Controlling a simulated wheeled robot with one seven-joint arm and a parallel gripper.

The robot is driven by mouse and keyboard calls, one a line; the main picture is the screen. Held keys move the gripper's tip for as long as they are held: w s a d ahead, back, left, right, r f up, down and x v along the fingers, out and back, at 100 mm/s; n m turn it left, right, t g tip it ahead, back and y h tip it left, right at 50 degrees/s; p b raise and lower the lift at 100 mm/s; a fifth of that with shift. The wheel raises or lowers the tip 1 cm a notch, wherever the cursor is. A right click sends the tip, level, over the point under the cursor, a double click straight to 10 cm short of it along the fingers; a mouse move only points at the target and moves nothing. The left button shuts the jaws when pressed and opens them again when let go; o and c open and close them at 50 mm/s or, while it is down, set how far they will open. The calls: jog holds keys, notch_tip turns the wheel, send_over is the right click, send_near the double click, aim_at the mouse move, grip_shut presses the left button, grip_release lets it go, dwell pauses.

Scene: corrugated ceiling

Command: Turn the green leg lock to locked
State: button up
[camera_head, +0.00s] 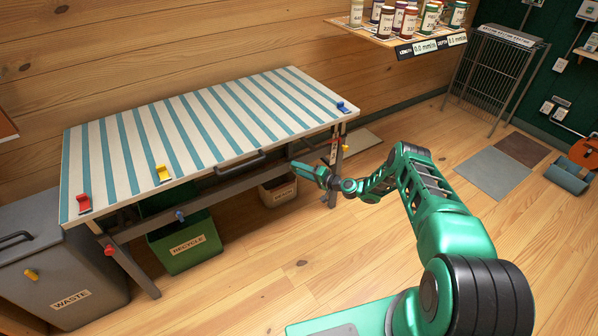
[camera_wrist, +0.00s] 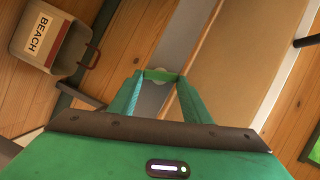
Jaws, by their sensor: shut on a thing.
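The green leg lock (camera_wrist: 160,74) shows in the wrist view as a small green piece between the fingertips. My gripper (camera_wrist: 160,82) is shut on it, with one teal finger on either side. In the head view my gripper (camera_head: 300,166) reaches under the front right part of the striped folding table (camera_head: 205,125), near its leg frame. There the green lock is hidden or cannot be told apart from my green fingers. Whether the lock stands at locked cannot be told. Other leg locks are red (camera_head: 109,250), blue (camera_head: 180,215) and yellow (camera_head: 345,148).
Red (camera_head: 84,203), yellow (camera_head: 163,174) and blue (camera_head: 343,107) clips sit on the tabletop. Under and beside the table stand a small bin (camera_head: 278,192), a green recycle bin (camera_head: 188,245) and a grey waste bin (camera_head: 65,275). The floor in front is clear.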

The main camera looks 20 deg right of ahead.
jog(key=shift+d+f+m+t+y, duration=0.15)
jog(key=shift+d+f+m+y, duration=0.1)
jog(key=shift+m, duration=0.65)
jog(key=shift+d+f+m+t+y, duration=0.15)
jog(key=shift+f+m+y, duration=0.1)
jog(key=shift+m, duration=0.65)
jog(key=o, duration=1)
jog(key=shift+f, duration=0.1)
jog(key=shift+o, duration=0.2)
jog(key=shift+a, duration=0.15)
jog(key=v, duration=1)
jog(key=shift+s+d, duration=0.2)
jog(key=shift+d, duration=0.15)
